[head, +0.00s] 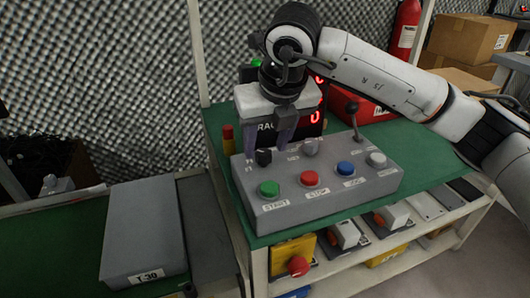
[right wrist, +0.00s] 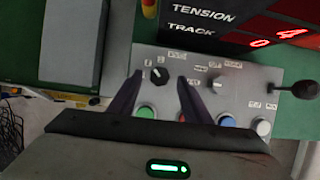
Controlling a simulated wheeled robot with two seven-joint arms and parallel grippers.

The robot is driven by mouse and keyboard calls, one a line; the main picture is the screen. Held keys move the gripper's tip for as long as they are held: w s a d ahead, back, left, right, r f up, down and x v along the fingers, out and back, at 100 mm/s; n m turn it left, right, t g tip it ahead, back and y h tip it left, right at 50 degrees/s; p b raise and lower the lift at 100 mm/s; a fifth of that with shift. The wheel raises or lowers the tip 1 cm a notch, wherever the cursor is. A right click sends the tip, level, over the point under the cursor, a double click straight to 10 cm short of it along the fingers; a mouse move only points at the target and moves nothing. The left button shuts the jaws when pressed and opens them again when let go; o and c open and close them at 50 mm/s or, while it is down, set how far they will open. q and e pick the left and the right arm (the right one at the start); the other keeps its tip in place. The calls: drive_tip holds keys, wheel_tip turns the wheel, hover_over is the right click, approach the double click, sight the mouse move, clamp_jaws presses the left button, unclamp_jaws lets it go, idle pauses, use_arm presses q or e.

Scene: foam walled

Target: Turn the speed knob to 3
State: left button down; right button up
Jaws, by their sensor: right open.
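The grey control box (head: 330,205) stands on the green bench top. A black knob (head: 263,157) with small scale marks is at its back left; the speed label is not readable. In the right wrist view the knob (right wrist: 159,74) shows a white pointer line. My right gripper (head: 278,148) points down over the box's back left. In the right wrist view its dark fingers (right wrist: 160,76) are open, one on each side of the black knob, with gaps visible. Whether the tips are level with the knob I cannot tell. My left gripper is not in view.
A grey knob (head: 310,147) and a lever (head: 352,112) are right of the black knob. Green (head: 268,188), red (head: 310,179), blue (head: 346,168) and white (head: 376,160) buttons line the front. A red-digit display (right wrist: 270,35) stands behind. A grey case (head: 143,225) lies left.

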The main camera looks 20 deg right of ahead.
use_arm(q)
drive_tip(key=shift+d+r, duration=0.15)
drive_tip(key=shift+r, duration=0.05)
use_arm(e)
drive_tip(key=shift+x, duration=1)
drive_tip(key=shift+c, duration=0.4)
drive_tip(key=c, duration=0.9)
drive_tip(key=shift+r, duration=0.1)
drive_tip(key=shift+c, duration=0.2)
